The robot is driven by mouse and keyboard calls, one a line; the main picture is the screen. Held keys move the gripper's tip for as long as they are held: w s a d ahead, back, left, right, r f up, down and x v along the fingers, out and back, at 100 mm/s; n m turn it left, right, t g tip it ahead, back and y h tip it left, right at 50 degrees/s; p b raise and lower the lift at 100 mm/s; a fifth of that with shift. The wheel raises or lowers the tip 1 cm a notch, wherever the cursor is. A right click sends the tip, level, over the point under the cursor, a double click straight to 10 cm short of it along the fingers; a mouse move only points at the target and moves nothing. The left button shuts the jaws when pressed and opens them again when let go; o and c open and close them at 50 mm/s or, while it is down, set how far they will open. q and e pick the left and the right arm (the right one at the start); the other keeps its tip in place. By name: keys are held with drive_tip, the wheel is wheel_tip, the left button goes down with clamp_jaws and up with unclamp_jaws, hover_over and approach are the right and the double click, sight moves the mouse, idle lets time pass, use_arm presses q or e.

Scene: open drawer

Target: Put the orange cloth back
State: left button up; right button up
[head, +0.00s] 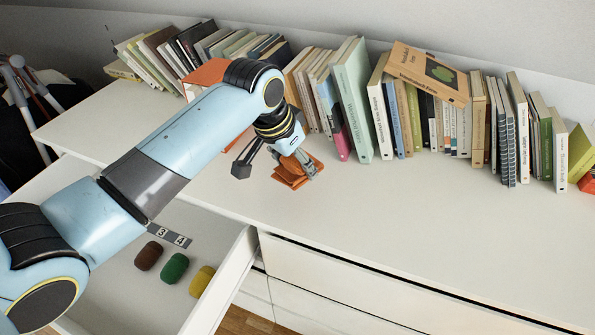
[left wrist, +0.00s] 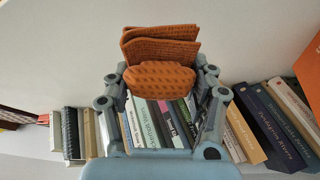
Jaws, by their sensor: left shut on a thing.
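The orange cloth (head: 286,178) is folded, with a ribbed or dimpled surface. It is at my left gripper (head: 301,164), over the white top in front of the books. In the left wrist view the cloth (left wrist: 160,48) sits between the fingers of my left gripper (left wrist: 161,80), which is shut on it; a bulging fold faces the camera. I cannot tell whether the cloth touches the top. The open drawer (head: 238,262) is at lower left, partly hidden by my left arm. My right gripper is not in view.
A brown roll (head: 148,256), a green roll (head: 175,268) and a yellow roll (head: 202,281) lie in the drawer by a label strip (head: 174,236) showing 3 and 4. A row of books (head: 352,98) lines the back. The front right of the top is clear.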

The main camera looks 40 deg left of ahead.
sight(297, 172)
use_arm(q)
drive_tip(key=shift+w+a+f, duration=0.35)
drive_tip(key=shift+w+f, duration=0.1)
drive_tip(key=shift+w, duration=0.15)
drive_tip(key=shift+w+a+f, duration=0.35)
drive_tip(key=shift+w+f, duration=0.05)
drive_tip(key=shift+w, duration=0.15)
drive_tip(key=shift+w+a+f, duration=0.15)
drive_tip(key=shift+w, duration=0.05)
drive_tip(key=shift+f+b, duration=0.3)
drive_tip(key=shift+f, duration=1.7)
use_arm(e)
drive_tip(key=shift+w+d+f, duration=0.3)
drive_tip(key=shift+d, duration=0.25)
use_arm(q)
drive_tip(key=shift+f, duration=0.1)
drive_tip(key=o, duration=1.5)
drive_tip(key=shift+c, duration=0.2)
